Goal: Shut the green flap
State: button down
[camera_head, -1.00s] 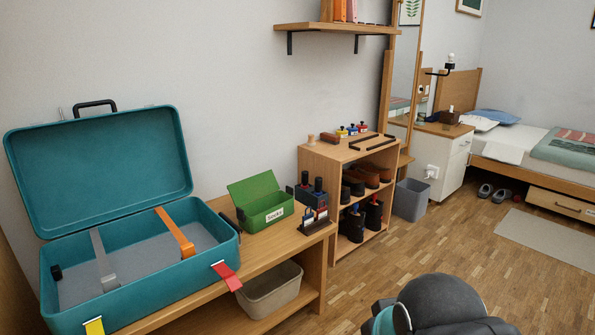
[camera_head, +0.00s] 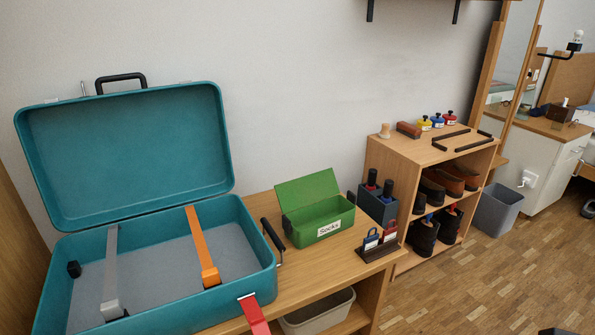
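The green flap (camera_head: 307,190) is the raised lid of a small green box (camera_head: 337,228) with a "Socks" label on its front. The flap stands open, tilted back toward the wall. The box sits on the wooden bench (camera_head: 305,268), right of the open teal suitcase (camera_head: 150,275). My gripper is not in view.
The suitcase lid (camera_head: 125,155) stands up at the left; a red strap (camera_head: 254,313) hangs over its front. A dark block with black-handled items (camera_head: 378,205) and a small tag stand (camera_head: 378,247) are right of the box. A shoe shelf (camera_head: 410,165) stands further right.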

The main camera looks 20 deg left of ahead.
aim_at(292, 195)
jog(key=u, duration=0.2)
jog(key=i, duration=0.75)
jog(key=u, duration=0.95)
jog(key=i, duration=0.55)
jog(key=u, duration=0.6)
